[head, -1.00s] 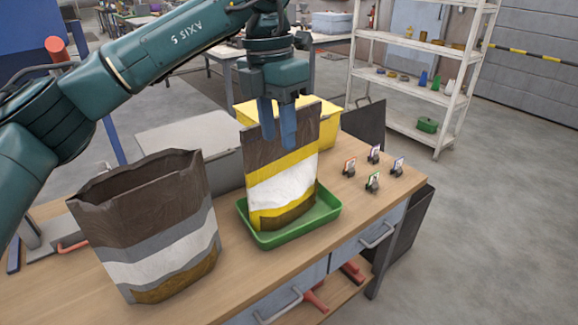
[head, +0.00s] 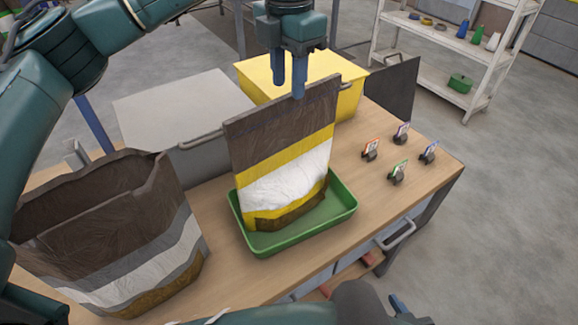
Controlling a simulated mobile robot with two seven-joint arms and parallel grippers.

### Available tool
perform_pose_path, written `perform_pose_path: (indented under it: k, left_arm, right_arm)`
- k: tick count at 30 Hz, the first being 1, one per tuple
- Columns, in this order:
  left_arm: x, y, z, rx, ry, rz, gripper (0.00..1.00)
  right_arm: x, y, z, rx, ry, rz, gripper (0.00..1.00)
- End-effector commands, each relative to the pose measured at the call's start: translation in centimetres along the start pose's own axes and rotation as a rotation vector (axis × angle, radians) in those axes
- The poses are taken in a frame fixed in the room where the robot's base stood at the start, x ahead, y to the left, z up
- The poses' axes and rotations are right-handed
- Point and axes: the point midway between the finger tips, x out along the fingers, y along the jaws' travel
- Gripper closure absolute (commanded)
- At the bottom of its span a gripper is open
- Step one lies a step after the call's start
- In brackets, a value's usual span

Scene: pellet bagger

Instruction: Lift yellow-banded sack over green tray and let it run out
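The yellow-banded sack (head: 285,150), brown on top with yellow and white bands, stands in the green tray (head: 345,208), leaning slightly. Its top looks flat and narrow; I cannot see into it or whether pellets lie in the tray. My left gripper (head: 288,92) hangs over the sack's top edge, its two blue fingers apart with a gap between them and nothing held. My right gripper (head: 398,304) shows only as a blue finger piece at the bottom edge, in front of the bench; the rest is cut off.
A large open brown sack (head: 100,230) with a grey and white band stands at the left. Behind are a grey box (head: 180,105) and a yellow box (head: 345,95). Several small card holders (head: 398,172) stand right of the tray. A drawer handle (head: 395,236) sticks out in front.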

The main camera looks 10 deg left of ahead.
Motion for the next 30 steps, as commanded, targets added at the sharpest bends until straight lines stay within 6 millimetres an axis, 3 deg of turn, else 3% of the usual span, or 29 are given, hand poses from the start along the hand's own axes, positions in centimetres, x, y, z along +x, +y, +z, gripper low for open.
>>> perform_pose_path:
  k: [8,18,26,30]
  left_arm:
    - [2.4,-0.1,-0.1,0.001,0.001,0.000,0.65]
    - [6.8,-0.6,-0.5,0.000,0.001,0.000,0.65]
    - [7.2,-0.6,-0.5,0.000,0.000,0.000,0.65]
    - [7.2,-0.6,-0.5,0.000,0.000,0.000,0.74]
  right_arm:
    - [-0.1,-0.1,-0.4,-0.005,0.003,-0.001,0.64]
    - [-0.3,0.5,-0.5,-0.010,-0.013,0.013,0.64]
    - [-0.2,0.7,-0.5,-0.010,-0.013,0.018,0.64]
    - [-0.2,0.7,-0.6,-0.007,-0.012,0.018,0.64]
